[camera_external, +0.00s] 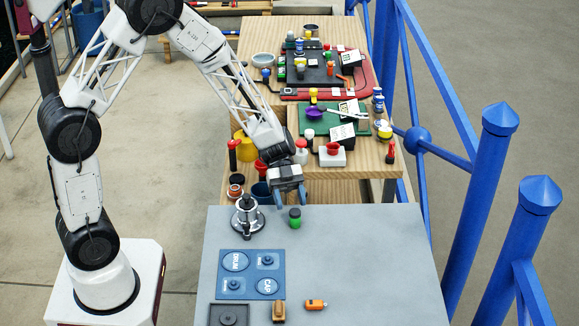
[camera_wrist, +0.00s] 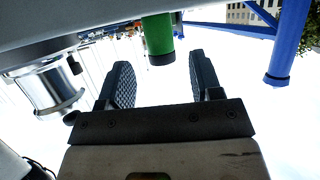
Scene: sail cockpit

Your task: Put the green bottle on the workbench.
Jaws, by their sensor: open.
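The green bottle (camera_external: 295,217) is small, with a dark cap, and stands upright near the far edge of the grey table (camera_external: 350,270). In the wrist view the green bottle (camera_wrist: 158,38) appears beyond and between my fingertips, with a gap to them. My gripper (camera_external: 288,190) is open and empty, just behind and slightly left of the bottle in the external view. Its two dark fingers also show in the wrist view (camera_wrist: 162,82). A wooden workbench (camera_external: 265,100) with cluttered tops lies beyond the grey table.
A silver metal device (camera_external: 247,217) stands left of the bottle, and also shows in the wrist view (camera_wrist: 45,85). A blue panel (camera_external: 250,274), an orange item (camera_external: 315,304) and a brown block (camera_external: 278,311) lie nearer. Blue railings (camera_external: 490,190) run along the right. The table's right part is clear.

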